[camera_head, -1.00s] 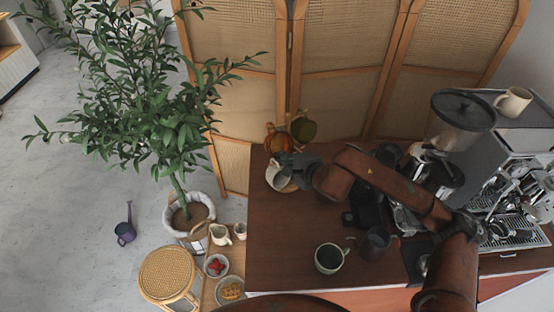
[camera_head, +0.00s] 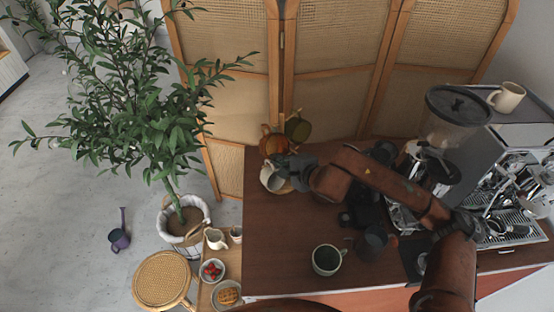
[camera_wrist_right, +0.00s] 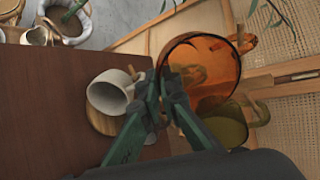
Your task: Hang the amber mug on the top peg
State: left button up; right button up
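The amber mug (camera_head: 272,143) is up at the back left corner of the counter, beside the mug stand's post. In the right wrist view the amber mug (camera_wrist_right: 205,58) is large and tilted, its handle on the far side from my fingers. My right gripper (camera_head: 283,160) reaches it from the right. In the wrist view the green fingertips (camera_wrist_right: 161,76) are close together at the mug's near wall, which appears pinched between them. An olive mug (camera_head: 298,128) hangs beside it. The top peg is largely hidden; I cannot tell whether the handle is around it. My left gripper is not in view.
A white mug (camera_wrist_right: 108,92) is by the round wooden base (camera_wrist_right: 103,121), close to my fingers. A pale green mug (camera_head: 327,260) stands at the counter's front. The coffee machine (camera_head: 515,190) fills the right. A cane screen (camera_head: 335,105) stands behind; the counter's left middle is clear.

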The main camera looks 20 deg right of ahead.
jog(key=o, duration=0.6)
jog(key=shift+c, duration=0.2)
